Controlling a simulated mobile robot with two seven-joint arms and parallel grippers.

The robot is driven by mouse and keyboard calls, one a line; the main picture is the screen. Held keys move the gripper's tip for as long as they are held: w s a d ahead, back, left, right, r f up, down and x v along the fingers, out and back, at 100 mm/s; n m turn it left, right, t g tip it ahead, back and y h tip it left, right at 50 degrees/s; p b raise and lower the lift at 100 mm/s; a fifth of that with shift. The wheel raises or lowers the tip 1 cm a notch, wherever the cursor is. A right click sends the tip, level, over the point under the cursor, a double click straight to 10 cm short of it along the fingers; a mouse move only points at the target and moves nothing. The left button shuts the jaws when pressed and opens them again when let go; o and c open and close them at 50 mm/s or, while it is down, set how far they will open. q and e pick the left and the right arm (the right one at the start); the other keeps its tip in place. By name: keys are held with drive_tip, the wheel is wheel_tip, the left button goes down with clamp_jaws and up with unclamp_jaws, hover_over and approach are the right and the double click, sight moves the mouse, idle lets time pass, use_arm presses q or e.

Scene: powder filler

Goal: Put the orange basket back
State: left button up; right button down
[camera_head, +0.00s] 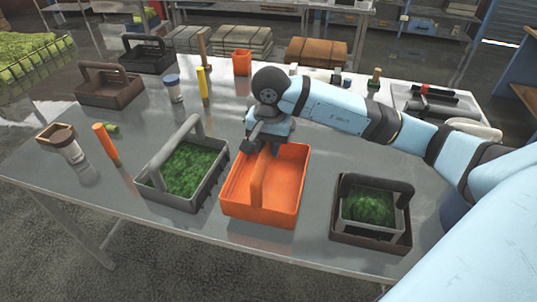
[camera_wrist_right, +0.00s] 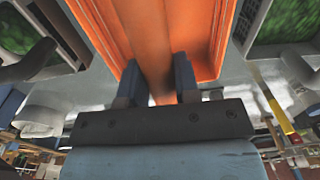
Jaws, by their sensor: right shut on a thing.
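The orange basket (camera_head: 262,205) is an open tray with a central handle, at the front middle of the metal table (camera_head: 195,228). It looks empty. My right gripper (camera_head: 262,145) is at the far end of its handle. In the right wrist view the two fingers (camera_wrist_right: 157,85) are on either side of the orange handle (camera_wrist_right: 152,45), shut on it. The basket seems to be on or close to the table top; I cannot tell if it touches. My left gripper does not show.
A grey basket of green powder (camera_head: 186,168) stands just left of the orange one. A dark brown basket (camera_head: 371,211) with green contents stands to the right. Brown (camera_head: 108,86) and black (camera_head: 146,54) baskets stand at the back left. An orange cup (camera_head: 242,63) is behind my right gripper.

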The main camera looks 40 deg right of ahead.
drive_tip(key=shift+f, duration=1.9)
drive_tip(key=shift+f, duration=0.1)
drive_tip(key=c, duration=0.8)
unclamp_jaws()
drive_tip(key=shift+c, duration=0.2)
wheel_tip(320, 180, up, 12)
drive_tip(key=shift+s+r+b, duration=0.15)
drive_tip(key=shift+r+b, duration=0.1)
drive_tip(key=shift+b, duration=0.55)
